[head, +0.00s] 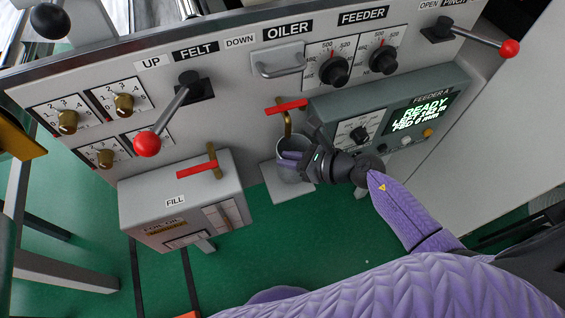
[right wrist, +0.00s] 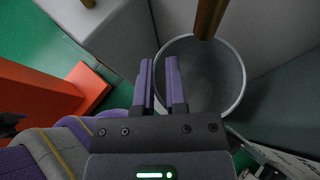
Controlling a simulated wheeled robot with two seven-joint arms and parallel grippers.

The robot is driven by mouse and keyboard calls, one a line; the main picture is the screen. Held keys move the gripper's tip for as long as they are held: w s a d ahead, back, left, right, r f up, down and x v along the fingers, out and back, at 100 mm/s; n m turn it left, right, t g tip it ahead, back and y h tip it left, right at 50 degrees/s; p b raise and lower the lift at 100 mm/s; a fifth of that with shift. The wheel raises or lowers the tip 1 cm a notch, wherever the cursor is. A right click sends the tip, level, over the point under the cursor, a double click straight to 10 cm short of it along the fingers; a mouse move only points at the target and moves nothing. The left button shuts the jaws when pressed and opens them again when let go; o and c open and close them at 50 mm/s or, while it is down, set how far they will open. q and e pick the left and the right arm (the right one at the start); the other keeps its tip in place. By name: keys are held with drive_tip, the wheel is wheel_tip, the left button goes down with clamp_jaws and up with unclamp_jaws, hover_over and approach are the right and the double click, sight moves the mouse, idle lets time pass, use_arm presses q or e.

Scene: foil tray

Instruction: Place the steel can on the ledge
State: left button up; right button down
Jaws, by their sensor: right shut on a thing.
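The steel can (head: 291,174) is a grey open-topped cylinder under the brass spout (head: 287,122) with the red handle. The small grey ledge (head: 269,181) juts from the machine beneath the can. I cannot tell whether the can's base touches it. My right gripper (head: 290,158) is shut on the can's near wall. In the right wrist view, the gripper (right wrist: 159,68) has one finger inside the can (right wrist: 207,82) and one outside. The can is empty as far as I see, and the spout (right wrist: 208,18) hangs over its rim. My left gripper is not in view.
A grey fill box (head: 180,205) with a red-handled valve (head: 198,168) stands left of the ledge. The Feeder A panel (head: 390,115) is close on the right. A red-knobbed lever (head: 148,143) sticks out at the left. The green floor (head: 310,240) below is open.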

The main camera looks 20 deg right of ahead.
sight(283, 178)
drive_tip(key=shift+w+a, duration=0.35)
drive_tip(key=f, duration=0.1)
drive_tip(key=f+b, duration=0.2)
drive_tip(key=shift+w+a+f, duration=0.1)
drive_tip(key=shift+w+a, duration=0.1)
drive_tip(key=shift+a, duration=0.05)
drive_tip(key=shift+f+b, duration=0.3)
drive_tip(key=shift+f, duration=0.1)
drive_tip(key=shift+r, duration=0.25)
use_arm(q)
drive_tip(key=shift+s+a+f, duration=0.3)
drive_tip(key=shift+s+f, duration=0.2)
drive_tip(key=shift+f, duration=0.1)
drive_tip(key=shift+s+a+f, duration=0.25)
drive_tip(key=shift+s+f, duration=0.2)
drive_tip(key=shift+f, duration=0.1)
use_arm(e)
drive_tip(key=shift+f, duration=0.15)
drive_tip(key=c, duration=0.7)
unclamp_jaws()
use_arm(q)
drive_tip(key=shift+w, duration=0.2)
use_arm(e)
drive_tip(key=shift+o, duration=0.2)
